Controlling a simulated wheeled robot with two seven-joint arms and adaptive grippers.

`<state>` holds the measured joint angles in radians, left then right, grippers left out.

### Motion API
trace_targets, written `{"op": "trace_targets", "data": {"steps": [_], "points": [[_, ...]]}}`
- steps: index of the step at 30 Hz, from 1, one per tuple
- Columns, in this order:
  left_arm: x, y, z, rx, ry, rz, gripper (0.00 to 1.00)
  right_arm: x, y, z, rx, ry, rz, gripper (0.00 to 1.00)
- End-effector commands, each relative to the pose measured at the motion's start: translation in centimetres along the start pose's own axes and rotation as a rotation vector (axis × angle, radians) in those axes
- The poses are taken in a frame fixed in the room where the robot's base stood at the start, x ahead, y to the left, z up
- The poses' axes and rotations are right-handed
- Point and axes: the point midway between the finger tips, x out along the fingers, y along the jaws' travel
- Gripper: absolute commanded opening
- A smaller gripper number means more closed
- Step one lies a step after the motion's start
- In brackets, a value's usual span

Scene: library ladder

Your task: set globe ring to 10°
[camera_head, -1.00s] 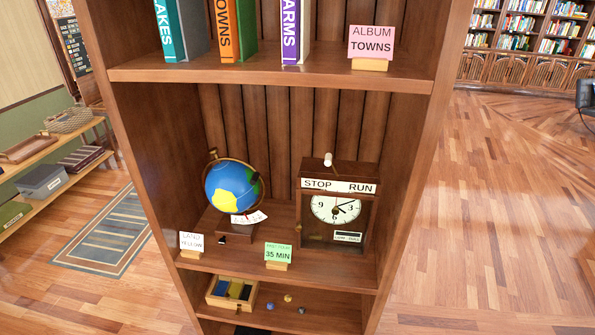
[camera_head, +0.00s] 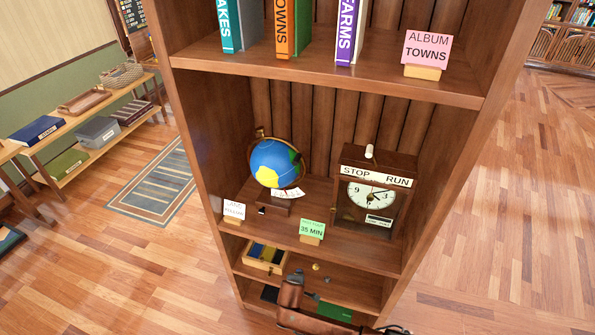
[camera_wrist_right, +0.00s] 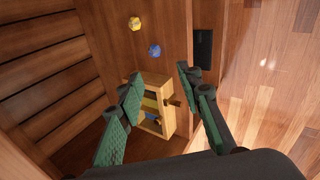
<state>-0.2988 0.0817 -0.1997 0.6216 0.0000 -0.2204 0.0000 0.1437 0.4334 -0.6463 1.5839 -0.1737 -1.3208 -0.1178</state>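The globe (camera_head: 276,163), blue with yellow and green land, stands on a brown base on the middle shelf of the bookcase. A thin brass ring (camera_head: 298,151) curves around it. A white scale card (camera_head: 288,193) with marks too small to read sits at the globe's lower front. My right gripper (camera_wrist_right: 159,74) is open and empty in the right wrist view, its green-padded fingers apart. It faces a lower shelf with a wooden box (camera_wrist_right: 163,105), and the globe is outside that view. My left gripper is not in view.
A clock (camera_head: 371,192) marked STOP and RUN stands right of the globe. A green 35 MIN card (camera_head: 312,229) and a white card (camera_head: 234,209) stand at the shelf's front edge. Below are the box, a blue ball (camera_wrist_right: 154,50) and a yellow ball (camera_wrist_right: 134,23).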

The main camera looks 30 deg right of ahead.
Motion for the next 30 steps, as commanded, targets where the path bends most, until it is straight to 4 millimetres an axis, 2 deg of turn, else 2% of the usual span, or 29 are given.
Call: {"op": "trace_targets", "data": {"steps": [1,3,9,11,17,23,27,30], "points": [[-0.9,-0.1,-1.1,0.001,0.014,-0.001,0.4,-2.7,2.3,-1.0,-0.022,0.006,0.036,0.33],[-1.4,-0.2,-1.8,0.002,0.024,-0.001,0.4,-5.5,4.4,-1.9,-0.048,0.003,0.075,0.33],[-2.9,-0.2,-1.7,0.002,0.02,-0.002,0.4,-13.3,9.3,-3.4,-0.104,-0.004,0.176,0.33],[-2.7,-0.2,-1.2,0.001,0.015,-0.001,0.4,-13.4,10.8,-3.7,-0.137,-0.026,0.217,0.33],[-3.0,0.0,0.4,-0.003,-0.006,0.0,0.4,-15.8,17.0,-4.9,-0.24,-0.091,0.379,0.33],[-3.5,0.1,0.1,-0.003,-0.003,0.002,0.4,-20.4,25.6,-5.7,-0.341,-0.205,0.605,0.33],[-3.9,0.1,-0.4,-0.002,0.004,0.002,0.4,-24.8,32.1,-5.6,-0.39,-0.31,0.776,0.33],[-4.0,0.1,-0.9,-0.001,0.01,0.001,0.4,-27.1,35.1,-5.3,-0.405,-0.369,0.859,0.33]]}}
